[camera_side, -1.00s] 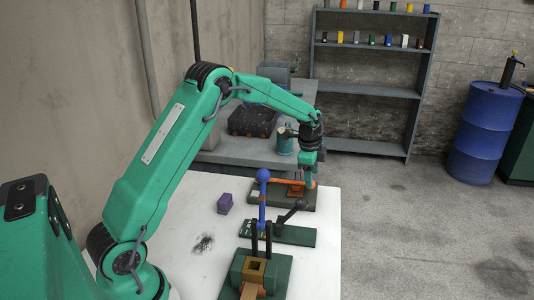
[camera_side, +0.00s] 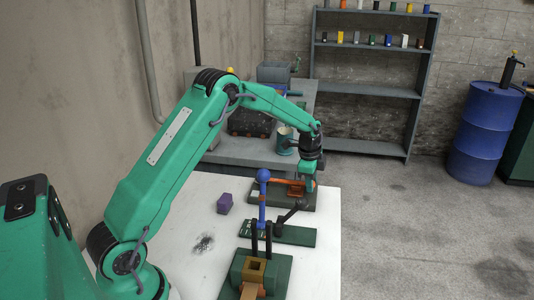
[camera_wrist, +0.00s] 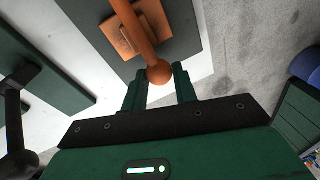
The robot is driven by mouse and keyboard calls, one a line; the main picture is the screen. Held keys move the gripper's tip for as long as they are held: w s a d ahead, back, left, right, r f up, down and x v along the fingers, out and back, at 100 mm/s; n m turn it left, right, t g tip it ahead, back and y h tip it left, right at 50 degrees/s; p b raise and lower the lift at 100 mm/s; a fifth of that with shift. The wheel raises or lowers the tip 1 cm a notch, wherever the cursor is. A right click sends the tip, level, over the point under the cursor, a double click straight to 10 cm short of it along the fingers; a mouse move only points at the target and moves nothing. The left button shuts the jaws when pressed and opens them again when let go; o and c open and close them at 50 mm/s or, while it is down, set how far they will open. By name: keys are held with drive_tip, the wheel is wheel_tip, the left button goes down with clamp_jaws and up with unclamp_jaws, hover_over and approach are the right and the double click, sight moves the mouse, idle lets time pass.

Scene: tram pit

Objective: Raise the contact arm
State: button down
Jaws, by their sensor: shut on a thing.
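The contact arm is an orange lever (camera_side: 283,181) with a round orange knob (camera_wrist: 158,72). It lies low, roughly level, over a dark green base plate (camera_side: 265,198) at the far end of the white table. My gripper (camera_side: 308,186) points down at the lever's right end. In the wrist view my gripper (camera_wrist: 157,83) has its two green fingers on either side of the knob, shut on it. The fingers partly hide the contact there. The side view is too small to show the grip itself.
Nearer stand a black-knobbed lever (camera_side: 300,204), tilted, and an upright blue-knobbed lever (camera_side: 263,177) on green bases. A purple block (camera_side: 224,203) sits on the white table (camera_side: 190,215) to the left. A grey bench (camera_side: 240,155) with a mug (camera_side: 286,141) stands behind.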

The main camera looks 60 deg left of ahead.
drive_tip(key=shift+s+a+r+t, duration=0.1)
drive_tip(key=shift+s+r+t, duration=0.1)
drive_tip(key=shift+r, duration=0.35)
drive_tip(key=shift+s+a+r+t, duration=0.1)
drive_tip(key=shift+r+t, duration=0.1)
drive_tip(key=shift+r, duration=0.35)
drive_tip(key=c, duration=1.1)
unclamp_jaws()
drive_tip(key=shift+w, duration=0.1)
drive_tip(key=v, duration=0.7)
drive_tip(key=shift+r, duration=0.35)
drive_tip(key=shift+d, duration=0.15)
